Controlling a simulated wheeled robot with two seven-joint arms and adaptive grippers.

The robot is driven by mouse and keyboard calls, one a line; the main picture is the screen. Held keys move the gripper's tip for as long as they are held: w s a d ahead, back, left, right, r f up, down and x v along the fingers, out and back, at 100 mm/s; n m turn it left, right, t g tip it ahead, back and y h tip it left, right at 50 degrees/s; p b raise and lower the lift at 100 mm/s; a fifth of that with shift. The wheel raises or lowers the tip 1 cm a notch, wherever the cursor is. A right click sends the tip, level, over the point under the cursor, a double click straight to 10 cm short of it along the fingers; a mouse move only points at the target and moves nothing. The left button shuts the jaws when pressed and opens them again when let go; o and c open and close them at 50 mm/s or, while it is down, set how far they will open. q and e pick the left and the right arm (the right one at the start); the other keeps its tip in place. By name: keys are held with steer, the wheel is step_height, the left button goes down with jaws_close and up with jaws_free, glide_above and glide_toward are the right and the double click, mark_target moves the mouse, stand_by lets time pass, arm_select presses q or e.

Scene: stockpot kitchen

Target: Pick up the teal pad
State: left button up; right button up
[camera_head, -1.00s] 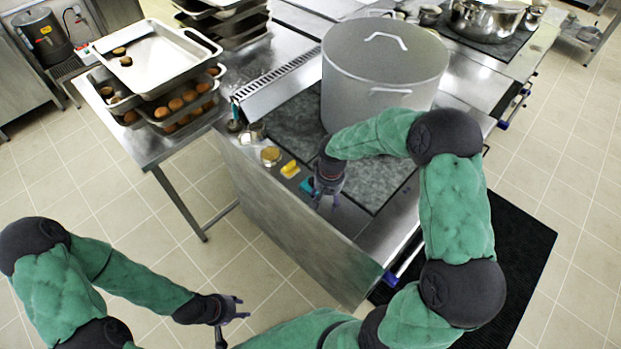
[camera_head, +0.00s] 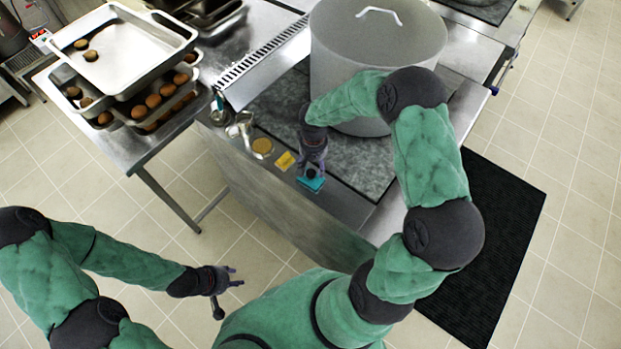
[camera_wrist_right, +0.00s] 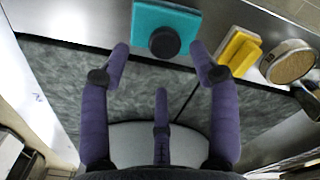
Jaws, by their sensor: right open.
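The teal pad (camera_head: 310,183) lies on the steel edge of the counter, with a round black knob on its top. It also shows in the right wrist view (camera_wrist_right: 150,20), at the top, with its black knob (camera_wrist_right: 165,42). My right gripper (camera_head: 312,168) is over the pad in the head view. In the right wrist view its spread fingers (camera_wrist_right: 160,65) are open and empty, pointing toward the pad, with the knob between and ahead of the fingertips. My left gripper (camera_head: 228,280) hangs over the floor at the lower left, away from the counter; its finger opening is too small to tell.
A yellow sponge (camera_head: 285,160) and a round golden-topped container (camera_head: 262,147) sit left of the pad on the same edge. A large lidded stockpot (camera_head: 375,60) stands behind my right arm. Stacked trays (camera_head: 125,60) with brown buns are at the left.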

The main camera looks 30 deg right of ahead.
mark_target(311, 173)
steer(key=f, duration=0.5)
steer(key=shift+a+f, duration=0.3)
steer(key=shift+a, duration=0.1)
jaws_close()
